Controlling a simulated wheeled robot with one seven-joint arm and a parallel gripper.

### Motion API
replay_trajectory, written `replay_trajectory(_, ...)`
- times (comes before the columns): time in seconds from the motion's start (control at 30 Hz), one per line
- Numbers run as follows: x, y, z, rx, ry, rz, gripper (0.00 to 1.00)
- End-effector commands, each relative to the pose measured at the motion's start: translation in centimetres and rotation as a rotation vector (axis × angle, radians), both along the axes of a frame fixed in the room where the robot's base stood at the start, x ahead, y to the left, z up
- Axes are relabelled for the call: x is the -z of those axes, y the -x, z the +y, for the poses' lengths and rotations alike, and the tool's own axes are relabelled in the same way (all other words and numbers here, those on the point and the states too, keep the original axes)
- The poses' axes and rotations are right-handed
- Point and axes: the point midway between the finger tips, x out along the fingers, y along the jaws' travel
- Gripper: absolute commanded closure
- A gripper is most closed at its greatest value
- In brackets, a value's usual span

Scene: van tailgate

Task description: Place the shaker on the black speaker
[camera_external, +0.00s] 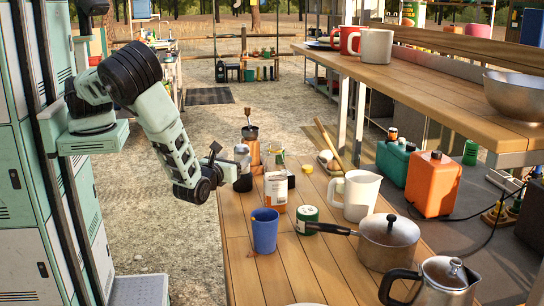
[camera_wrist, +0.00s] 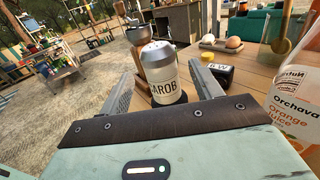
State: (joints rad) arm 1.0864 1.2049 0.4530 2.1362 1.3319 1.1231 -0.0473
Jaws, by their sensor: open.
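The shaker (camera_wrist: 163,75) is a pale cylinder with a grey metal top and a label that reads partly "AROB". It stands upright between the spread fingers of my gripper (camera_wrist: 161,72) in the wrist view, and the gripper is open. In the external view my gripper (camera_external: 226,170) is low at the table's left edge, beside the shaker (camera_external: 242,152).
An orange juice bottle (camera_wrist: 293,105) stands close on the right. A blue cup (camera_external: 264,231), a green tin (camera_external: 307,215), a white pitcher (camera_external: 361,195) and a saucepan (camera_external: 388,240) stand on the table. A wooden grinder (camera_external: 250,133) is behind the shaker. A raised shelf (camera_external: 440,85) runs along the right.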

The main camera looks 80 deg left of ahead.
Motion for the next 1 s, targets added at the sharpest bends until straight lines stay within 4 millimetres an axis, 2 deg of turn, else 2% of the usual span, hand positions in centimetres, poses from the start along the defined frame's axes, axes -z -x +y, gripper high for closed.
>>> replay_trajectory(0.03,0.2,0.6,-1.0,0.003,0.003,-0.001,0.36)
replay_trajectory(0.13,0.2,1.7,-2.4,0.003,0.003,0.0,0.36)
replay_trajectory(0.33,0.1,2.9,-4.0,0.0,0.001,-0.001,0.36)
replay_trajectory(1.0,0.0,3.2,-4.2,-0.003,0.001,0.0,0.36)
